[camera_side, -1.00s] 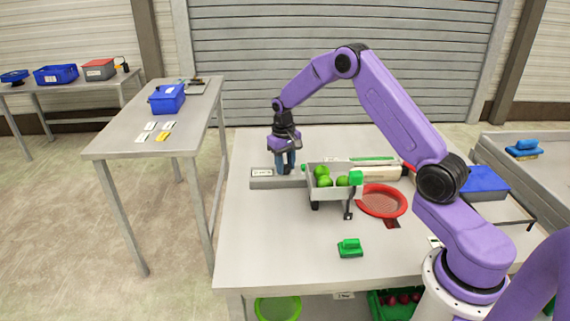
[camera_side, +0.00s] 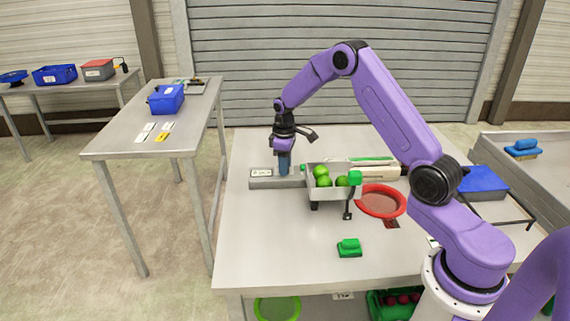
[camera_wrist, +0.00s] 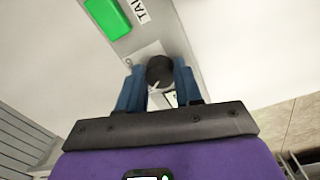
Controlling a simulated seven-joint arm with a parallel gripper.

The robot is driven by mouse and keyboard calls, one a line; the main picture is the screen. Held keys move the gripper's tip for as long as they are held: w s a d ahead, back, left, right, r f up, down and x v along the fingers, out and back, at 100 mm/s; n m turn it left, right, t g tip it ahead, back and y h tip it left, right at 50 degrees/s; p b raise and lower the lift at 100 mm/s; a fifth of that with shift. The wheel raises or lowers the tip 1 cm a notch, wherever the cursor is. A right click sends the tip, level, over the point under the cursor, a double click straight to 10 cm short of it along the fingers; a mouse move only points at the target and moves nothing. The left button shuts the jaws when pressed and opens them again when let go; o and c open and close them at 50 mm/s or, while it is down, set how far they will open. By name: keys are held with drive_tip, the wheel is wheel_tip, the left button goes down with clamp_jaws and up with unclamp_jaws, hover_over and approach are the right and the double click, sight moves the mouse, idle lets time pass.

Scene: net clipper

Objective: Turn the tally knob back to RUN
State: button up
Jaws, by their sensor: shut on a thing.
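The tally knob (camera_wrist: 160,70) is a dark round knob with a light pointer mark, on the grey tally unit (camera_wrist: 172,42). In the wrist view my gripper (camera_wrist: 160,80) has its two blue fingers on either side of the knob, shut on it. A green block (camera_wrist: 108,17) and a label reading "TAL" (camera_wrist: 139,10) sit on the same unit; the label is cut off by the frame. In the side view my gripper (camera_side: 284,168) points down onto the unit (camera_side: 266,184), behind the crate's left end, and its fingers hide the knob. I cannot read a RUN mark.
A grey crate (camera_side: 335,190) of green fruit stands right beside the unit. A red net hoop (camera_side: 381,215) lies right of it, and a green clip-like block (camera_side: 349,248) lies nearer the front. The table front left is clear.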

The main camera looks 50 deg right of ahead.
drive_tip(key=shift+r, duration=0.1)
idle(0.4)
drive_tip(key=o, duration=1)
drive_tip(key=shift+o, duration=0.2)
wheel_tip(320, 180, up, 17)
drive_tip(key=shift+s+a+r, duration=0.15)
drive_tip(key=shift+a+r, duration=0.05)
drive_tip(key=shift+a, duration=0.15)
drive_tip(key=s+a+n, duration=0.4)
drive_tip(key=s+a, duration=1.2)
drive_tip(key=a, duration=0.2)
drive_tip(key=s+f+n, duration=0.1)
drive_tip(key=s, duration=1.1)
drive_tip(key=s+f+n, duration=0.2)
drive_tip(key=s, duration=0.9)
drive_tip(key=shift+s+d+f+y, duration=0.3)
drive_tip(key=shift+s+d+y, duration=0.1)
